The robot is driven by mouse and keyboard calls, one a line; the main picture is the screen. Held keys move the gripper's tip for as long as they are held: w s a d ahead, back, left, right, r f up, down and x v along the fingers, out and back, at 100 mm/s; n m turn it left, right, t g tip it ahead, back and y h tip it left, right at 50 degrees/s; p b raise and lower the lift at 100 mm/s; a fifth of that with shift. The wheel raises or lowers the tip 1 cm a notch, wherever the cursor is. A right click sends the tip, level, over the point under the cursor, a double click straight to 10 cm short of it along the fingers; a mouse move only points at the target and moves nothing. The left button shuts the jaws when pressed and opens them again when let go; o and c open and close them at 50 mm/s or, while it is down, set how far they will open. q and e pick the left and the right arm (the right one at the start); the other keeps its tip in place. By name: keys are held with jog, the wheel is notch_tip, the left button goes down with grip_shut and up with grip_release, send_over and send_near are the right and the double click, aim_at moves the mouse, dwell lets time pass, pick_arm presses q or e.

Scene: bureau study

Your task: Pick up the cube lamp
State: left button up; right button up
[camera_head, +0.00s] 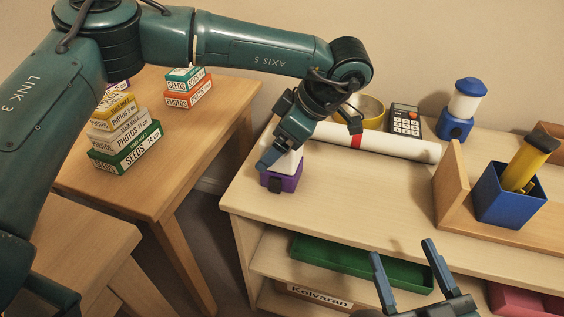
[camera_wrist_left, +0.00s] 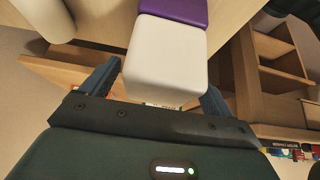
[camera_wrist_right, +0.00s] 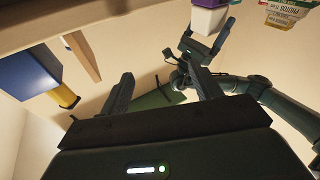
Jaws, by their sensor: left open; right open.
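The cube lamp (camera_head: 288,180) has a white cube shade on a purple base and stands upright at the shelf top's front left corner. My left gripper (camera_head: 308,143) is open just above it and partly hides the shade. In the left wrist view the white shade (camera_wrist_left: 165,55) lies between the two spread fingers, with a gap visible on the left; contact on the right is unclear. The lamp (camera_wrist_right: 208,18) also shows upside down in the right wrist view, beside my left gripper. My right gripper (camera_head: 401,247) is open and empty in front of the shelf.
Behind the lamp lie a white roll with a red band (camera_head: 390,145), a yellow bowl (camera_head: 371,108) and a calculator (camera_head: 405,121). A blue lantern (camera_head: 456,125) and a blue pen cup (camera_head: 510,202) stand right. Stacked boxes (camera_head: 125,150) sit on the left desk. The shelf top's middle is clear.

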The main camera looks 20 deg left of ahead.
pick_arm(q)
jog(key=c, duration=1.2)
